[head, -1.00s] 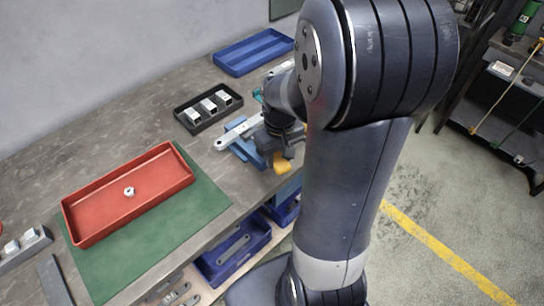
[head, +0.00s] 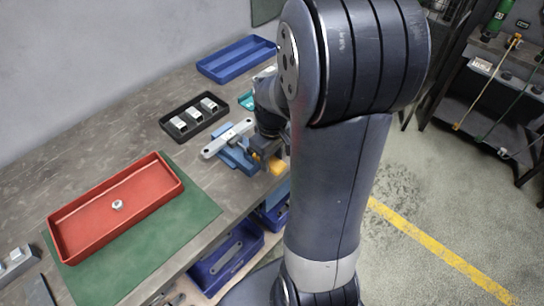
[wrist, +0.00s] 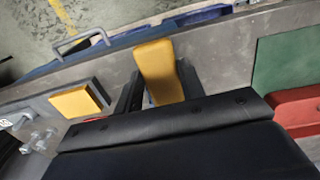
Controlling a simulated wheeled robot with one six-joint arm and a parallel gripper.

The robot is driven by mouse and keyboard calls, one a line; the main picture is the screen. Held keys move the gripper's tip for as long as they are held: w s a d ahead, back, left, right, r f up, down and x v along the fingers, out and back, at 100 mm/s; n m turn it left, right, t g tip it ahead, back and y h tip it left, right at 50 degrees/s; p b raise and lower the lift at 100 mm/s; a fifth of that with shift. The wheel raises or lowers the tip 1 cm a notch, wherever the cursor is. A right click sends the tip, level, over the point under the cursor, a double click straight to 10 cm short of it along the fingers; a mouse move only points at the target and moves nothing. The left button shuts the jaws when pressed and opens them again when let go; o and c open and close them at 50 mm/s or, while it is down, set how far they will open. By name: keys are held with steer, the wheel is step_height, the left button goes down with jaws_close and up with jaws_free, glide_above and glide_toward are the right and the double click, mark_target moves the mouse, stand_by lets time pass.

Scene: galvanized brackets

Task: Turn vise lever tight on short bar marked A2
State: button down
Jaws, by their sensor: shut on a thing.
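A blue vise (head: 238,160) stands near the bench's front edge in the head view, partly hidden by my arm. A pale metal bar (head: 226,139) lies across its top; no A2 marking is legible. The vise lever's yellow grip (head: 277,166) sticks out to the right of the vise. My gripper (head: 265,148) is at this grip. In the wrist view, the yellow grip (wrist: 158,72) sits between the two dark fingers of my gripper (wrist: 160,85), which is shut on it.
A red tray (head: 75,232) with a small nut (head: 117,205) stands on a green mat (head: 190,212). A black tray (head: 166,128) with several metal blocks and a blue tray (head: 215,72) lie behind the vise. Blue bins (head: 215,272) sit under the bench. A yellow pad (wrist: 75,101) shows in the wrist view.

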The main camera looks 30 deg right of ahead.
mark_target(273, 161)
steer(key=c, duration=0.9)
jaws_free()
step_height(273, 161, up, 11)
steer(key=shift+f, duration=0.1)
step_height(273, 161, down, 11)
steer(key=shift+r, duration=0.1)
stand_by(0.4)
